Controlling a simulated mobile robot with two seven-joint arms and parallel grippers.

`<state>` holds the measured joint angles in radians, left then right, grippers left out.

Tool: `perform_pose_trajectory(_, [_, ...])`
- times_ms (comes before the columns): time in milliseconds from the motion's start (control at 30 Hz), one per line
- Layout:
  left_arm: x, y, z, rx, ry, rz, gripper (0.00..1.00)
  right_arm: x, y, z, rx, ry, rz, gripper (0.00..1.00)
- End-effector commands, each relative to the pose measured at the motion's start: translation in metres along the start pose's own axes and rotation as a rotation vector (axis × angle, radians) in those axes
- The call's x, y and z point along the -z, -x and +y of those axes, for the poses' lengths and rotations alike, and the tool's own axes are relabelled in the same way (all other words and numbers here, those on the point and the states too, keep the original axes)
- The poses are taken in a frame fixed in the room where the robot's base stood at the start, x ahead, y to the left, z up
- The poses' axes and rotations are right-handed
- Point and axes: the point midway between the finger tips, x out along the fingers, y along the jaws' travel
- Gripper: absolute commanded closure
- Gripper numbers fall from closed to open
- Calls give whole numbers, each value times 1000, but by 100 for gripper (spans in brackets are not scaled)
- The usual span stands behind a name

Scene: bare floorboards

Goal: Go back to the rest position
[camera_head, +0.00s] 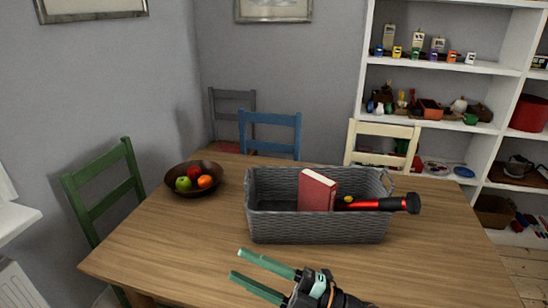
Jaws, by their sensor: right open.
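My right gripper (253,272) is in the head view at the bottom middle, over the near part of the wooden table (165,250). Its two green fingers point left and are apart, with nothing between them. It is in front of the grey woven basket (318,228) and apart from it. In the basket a red book (318,191) stands upright, and a red and black flashlight-like object (385,204) lies with its black end over the right rim. A small yellow item shows beside it, partly hidden. My left gripper is not in view.
A dark bowl (177,190) with several fruits stands at the table's left. A green chair (105,190), a blue chair (270,130), a cream chair (383,132) and a grey chair (232,104) surround the table. White shelves (445,66) stand behind. The front left tabletop is clear.

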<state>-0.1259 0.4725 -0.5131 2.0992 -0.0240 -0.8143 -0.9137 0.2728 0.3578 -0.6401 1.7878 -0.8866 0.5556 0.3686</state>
Motion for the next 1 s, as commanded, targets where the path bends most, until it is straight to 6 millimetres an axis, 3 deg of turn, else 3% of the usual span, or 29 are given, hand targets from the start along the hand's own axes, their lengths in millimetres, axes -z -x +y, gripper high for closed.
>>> perform_pose_trajectory(167, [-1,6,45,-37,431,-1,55,-53,59,-10,-273,-328,-366,55])
perform_pose_trajectory(267, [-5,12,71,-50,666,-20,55,-79,110,-38,-374,-511,-597,55])
perform_pose_trajectory(333, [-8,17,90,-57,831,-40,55,-91,151,-69,-421,-642,-767,55])
perform_pose_trajectory(500, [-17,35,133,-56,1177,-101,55,-83,244,-151,-466,-931,-1129,55])
perform_pose_trajectory(600, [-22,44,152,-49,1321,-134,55,-65,282,-190,-462,-1059,-1276,55])
perform_pose_trajectory(800, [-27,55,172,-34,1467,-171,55,-38,318,-229,-445,-1195,-1422,55])
perform_pose_trajectory(1000, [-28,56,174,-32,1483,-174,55,-35,322,-234,-442,-1211,-1437,55])
